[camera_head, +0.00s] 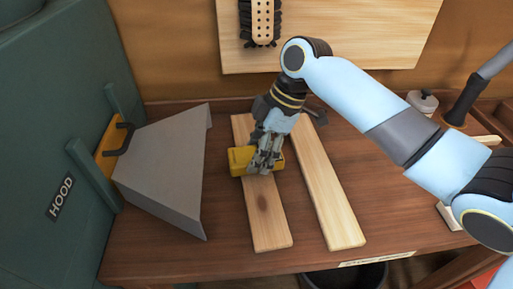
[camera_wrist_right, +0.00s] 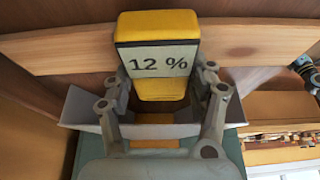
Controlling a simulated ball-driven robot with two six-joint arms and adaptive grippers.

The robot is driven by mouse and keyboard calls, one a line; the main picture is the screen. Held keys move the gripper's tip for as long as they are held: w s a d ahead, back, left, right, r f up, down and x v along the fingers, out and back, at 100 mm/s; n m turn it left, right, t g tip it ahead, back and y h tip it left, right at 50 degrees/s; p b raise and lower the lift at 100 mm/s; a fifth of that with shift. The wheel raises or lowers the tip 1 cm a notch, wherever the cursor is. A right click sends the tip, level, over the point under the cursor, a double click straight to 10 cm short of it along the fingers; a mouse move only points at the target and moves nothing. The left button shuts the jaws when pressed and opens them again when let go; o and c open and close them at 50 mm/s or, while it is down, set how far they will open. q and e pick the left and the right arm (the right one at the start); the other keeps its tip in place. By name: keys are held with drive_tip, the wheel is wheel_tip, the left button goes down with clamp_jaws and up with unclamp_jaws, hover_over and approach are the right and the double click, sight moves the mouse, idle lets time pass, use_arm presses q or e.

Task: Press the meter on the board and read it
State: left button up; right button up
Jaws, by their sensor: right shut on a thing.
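The yellow meter (camera_head: 239,157) is at the left one of two pale wooden boards (camera_head: 268,225), near its middle. My right gripper (camera_head: 263,163) comes down from above and is shut on the meter. In the right wrist view the meter (camera_wrist_right: 158,27) sits between the fingers (camera_wrist_right: 158,105), and its pale display reads "12 %". The board (camera_wrist_right: 70,50) runs across behind it there. The meter's underside is hidden, so I cannot tell how firmly it touches the board. My left gripper is not in view.
A second board (camera_head: 320,195) lies to the right on the brown bench (camera_head: 180,248). A grey metal hood (camera_head: 170,165) stands close on the left, by a green panel marked HOOD (camera_head: 50,120). A brush (camera_head: 262,20) hangs on the back panel. A lidded pot (camera_head: 422,102) stands right.

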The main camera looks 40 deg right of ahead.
wheel_tip(320, 180, up, 8)
drive_tip(key=p, duration=0.6)
drive_tip(key=shift+w+f+p, duration=0.15)
drive_tip(key=shift+f+p, duration=0.1)
drive_tip(key=shift+p, duration=0.1)
drive_tip(key=shift+f, duration=0.1)
